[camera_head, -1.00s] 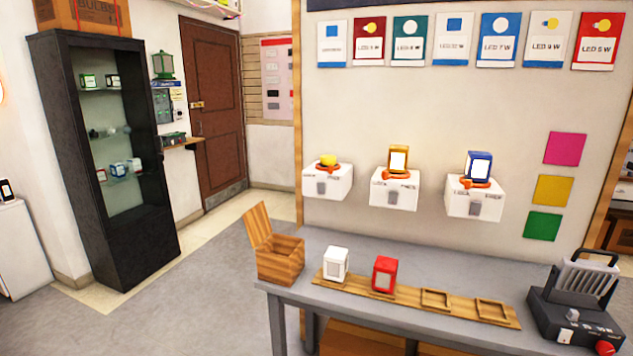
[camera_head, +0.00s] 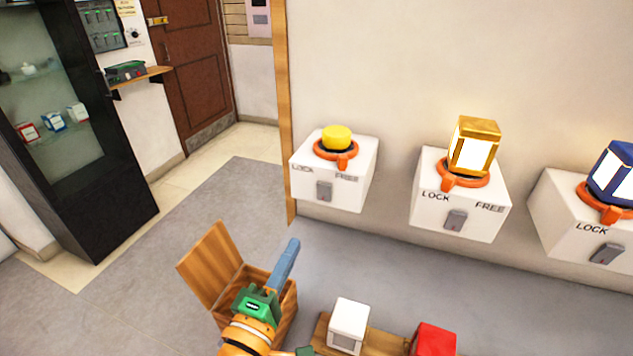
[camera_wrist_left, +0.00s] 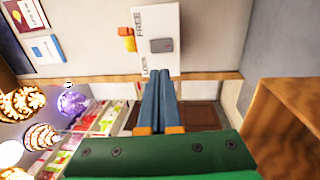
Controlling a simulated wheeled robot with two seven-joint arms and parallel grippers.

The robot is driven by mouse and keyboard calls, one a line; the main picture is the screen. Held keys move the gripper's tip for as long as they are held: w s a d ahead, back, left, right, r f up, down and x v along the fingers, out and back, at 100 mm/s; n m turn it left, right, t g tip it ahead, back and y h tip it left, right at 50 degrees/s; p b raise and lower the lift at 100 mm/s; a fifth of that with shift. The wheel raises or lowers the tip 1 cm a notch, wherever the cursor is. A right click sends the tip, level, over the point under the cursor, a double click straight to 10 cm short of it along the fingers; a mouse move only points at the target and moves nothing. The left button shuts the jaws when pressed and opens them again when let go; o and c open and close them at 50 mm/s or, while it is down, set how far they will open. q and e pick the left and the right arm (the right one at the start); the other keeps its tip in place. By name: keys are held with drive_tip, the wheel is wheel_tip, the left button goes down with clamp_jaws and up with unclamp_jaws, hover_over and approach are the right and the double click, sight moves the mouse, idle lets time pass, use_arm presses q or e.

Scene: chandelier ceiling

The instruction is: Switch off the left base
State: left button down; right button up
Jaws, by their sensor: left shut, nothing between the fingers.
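The left base (camera_head: 361,186) is a white wall box marked LOCK and FREE, with a yellow round piece (camera_head: 337,137) in an orange ring (camera_head: 336,157) on top. Its grey switch (camera_head: 324,191) is on the front face; I cannot tell its setting. In the left wrist view the base (camera_wrist_left: 150,18) is at top centre, with its switch (camera_wrist_left: 161,45) beyond the fingertips. My left gripper (camera_head: 294,242) is shut and empty, below and left of the base, apart from it. It also shows in the left wrist view (camera_wrist_left: 158,82). My right gripper is not in view.
Two more bases stand to the right, a middle one (camera_head: 428,208) with a gold lit lamp and a right one (camera_head: 560,230) with a blue lamp.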

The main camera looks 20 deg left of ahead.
use_arm(q)
drive_tip(key=p, duration=0.3)
approach(323, 189)
drive_tip(key=w, duration=0.6)
drive_tip(key=shift+w+d+r, duration=0.15)
drive_tip(key=shift+w+r, duration=0.2)
drive_tip(key=shift+w, duration=0.05)
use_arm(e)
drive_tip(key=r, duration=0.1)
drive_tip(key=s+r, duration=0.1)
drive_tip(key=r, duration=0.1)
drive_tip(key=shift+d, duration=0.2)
